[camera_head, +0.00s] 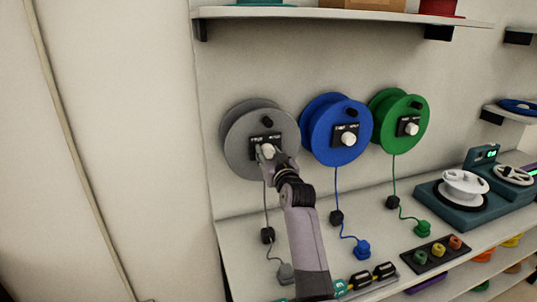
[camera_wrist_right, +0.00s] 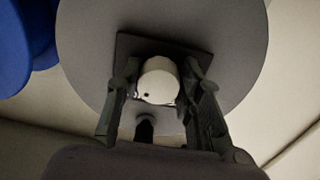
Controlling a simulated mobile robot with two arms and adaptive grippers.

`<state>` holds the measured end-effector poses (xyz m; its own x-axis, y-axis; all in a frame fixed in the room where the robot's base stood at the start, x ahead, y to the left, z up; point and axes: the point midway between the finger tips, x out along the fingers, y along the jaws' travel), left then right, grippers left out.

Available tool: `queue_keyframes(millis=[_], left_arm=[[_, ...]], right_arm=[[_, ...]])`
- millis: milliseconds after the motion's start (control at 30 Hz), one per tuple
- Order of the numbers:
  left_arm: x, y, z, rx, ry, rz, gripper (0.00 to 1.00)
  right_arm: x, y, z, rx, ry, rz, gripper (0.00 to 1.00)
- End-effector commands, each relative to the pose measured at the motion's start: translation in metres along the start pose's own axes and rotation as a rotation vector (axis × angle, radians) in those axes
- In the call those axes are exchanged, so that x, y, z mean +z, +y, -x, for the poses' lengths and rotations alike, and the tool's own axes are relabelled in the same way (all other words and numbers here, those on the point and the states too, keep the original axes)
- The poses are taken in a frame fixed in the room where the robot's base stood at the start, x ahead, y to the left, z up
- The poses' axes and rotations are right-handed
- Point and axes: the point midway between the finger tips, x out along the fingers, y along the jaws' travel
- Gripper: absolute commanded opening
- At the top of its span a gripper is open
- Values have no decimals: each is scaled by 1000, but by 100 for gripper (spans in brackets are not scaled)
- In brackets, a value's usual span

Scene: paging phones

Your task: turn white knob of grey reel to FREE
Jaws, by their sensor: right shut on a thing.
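The grey reel (camera_head: 240,125) is mounted on the wall at the left of a row of reels. Its white knob (camera_head: 268,150) sits on a black label plate (camera_head: 257,141), whose lettering is too small to read surely. My right gripper (camera_head: 268,155) is at the knob, partly covering it and the plate. In the right wrist view the white knob (camera_wrist_right: 158,80) is between the two fingers of my right gripper (camera_wrist_right: 160,92), which is shut on it. A small dark dot shows on the knob. My left gripper is not in view.
A blue reel (camera_head: 318,128) and a green reel (camera_head: 393,108) hang to the right, with cords and plugs below. A shelf (camera_head: 340,14) runs above. The bench (camera_head: 385,205) holds a turntable device (camera_head: 465,188) and a dark tray with several coloured pieces (camera_head: 437,253).

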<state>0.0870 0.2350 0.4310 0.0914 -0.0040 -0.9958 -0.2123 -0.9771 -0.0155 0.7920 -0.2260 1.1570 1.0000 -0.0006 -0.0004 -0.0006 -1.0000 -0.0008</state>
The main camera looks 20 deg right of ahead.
Motion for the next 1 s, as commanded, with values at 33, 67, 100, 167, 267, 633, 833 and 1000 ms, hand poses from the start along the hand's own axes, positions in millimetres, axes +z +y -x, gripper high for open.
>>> queue_keyframes(millis=[33, 67, 100, 167, 267, 633, 833, 1000], left_arm=[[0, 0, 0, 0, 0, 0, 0], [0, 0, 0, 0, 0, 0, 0], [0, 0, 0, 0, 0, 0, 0], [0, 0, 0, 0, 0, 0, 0], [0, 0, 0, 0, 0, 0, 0], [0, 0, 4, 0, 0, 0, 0], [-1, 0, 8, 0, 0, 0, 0], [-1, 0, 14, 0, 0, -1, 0]], right_arm=[[0, 0, 0, 0, 0, 0, 14], [0, 0, 0, 0, 0, 0, 12], [0, 0, 0, 0, 0, 0, 9], [0, 0, 0, 0, 0, 0, 6], [0, 0, 0, 0, 0, 2, 6], [-1, 1, 0, 1, 5, 130, 6], [-1, 2, 0, 2, 10, 295, 6], [-2, 2, 0, 1, 16, 457, 6]])
